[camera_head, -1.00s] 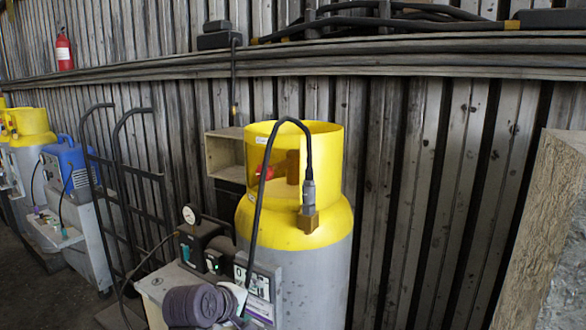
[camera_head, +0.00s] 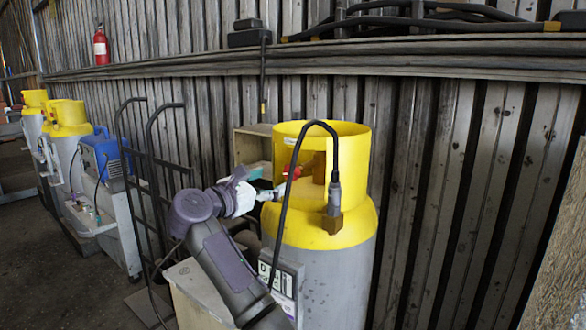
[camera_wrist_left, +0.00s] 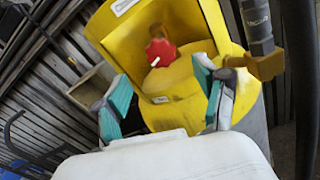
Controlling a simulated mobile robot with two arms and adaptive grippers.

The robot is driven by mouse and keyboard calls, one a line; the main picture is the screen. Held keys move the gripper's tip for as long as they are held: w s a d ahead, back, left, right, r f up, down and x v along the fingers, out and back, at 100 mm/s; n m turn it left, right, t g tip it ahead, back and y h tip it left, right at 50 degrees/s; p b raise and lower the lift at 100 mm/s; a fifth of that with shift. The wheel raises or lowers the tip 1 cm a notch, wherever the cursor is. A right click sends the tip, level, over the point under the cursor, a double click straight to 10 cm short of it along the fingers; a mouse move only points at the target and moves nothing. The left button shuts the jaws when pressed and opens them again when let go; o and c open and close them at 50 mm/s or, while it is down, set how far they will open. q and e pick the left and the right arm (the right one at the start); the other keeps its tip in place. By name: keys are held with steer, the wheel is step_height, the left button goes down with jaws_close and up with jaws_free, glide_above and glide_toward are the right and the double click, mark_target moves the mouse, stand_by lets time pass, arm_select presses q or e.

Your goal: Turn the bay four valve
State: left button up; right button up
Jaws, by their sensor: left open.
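The red valve handle (camera_wrist_left: 160,47) sits inside the yellow collar (camera_wrist_left: 190,20) of the nearest tank, seen through the collar's opening in the left wrist view. In the head view a bit of the red valve (camera_head: 296,172) shows in the opening of the yellow collar (camera_head: 345,150), above the grey tank body (camera_head: 340,270). My left gripper (camera_head: 270,190) is at the left side of the collar opening. In the left wrist view its teal-padded fingers (camera_wrist_left: 163,100) are spread apart, with the red handle beyond them and nothing between them. My right gripper is not in view.
A black hose (camera_head: 290,190) arches over the collar to a brass fitting (camera_head: 333,222). A black hand truck (camera_head: 150,180) and a blue unit (camera_head: 103,155) stand left. A wooden post (camera_head: 560,240) is at the right. A corrugated wall is behind.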

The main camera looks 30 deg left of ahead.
mark_target(289, 172)
arm_select(q)
steer(key=w, duration=0.2)
steer(key=w+p, duration=0.1)
steer(key=w, duration=0.2)
steer(key=w+p, duration=0.1)
steer(key=w, duration=0.2)
steer(key=shift+d+r, duration=0.15)
steer(key=shift+d, duration=0.25)
steer(key=shift+w, duration=0.6)
steer(key=c, duration=1.2)
steer(key=shift+o, duration=0.2)
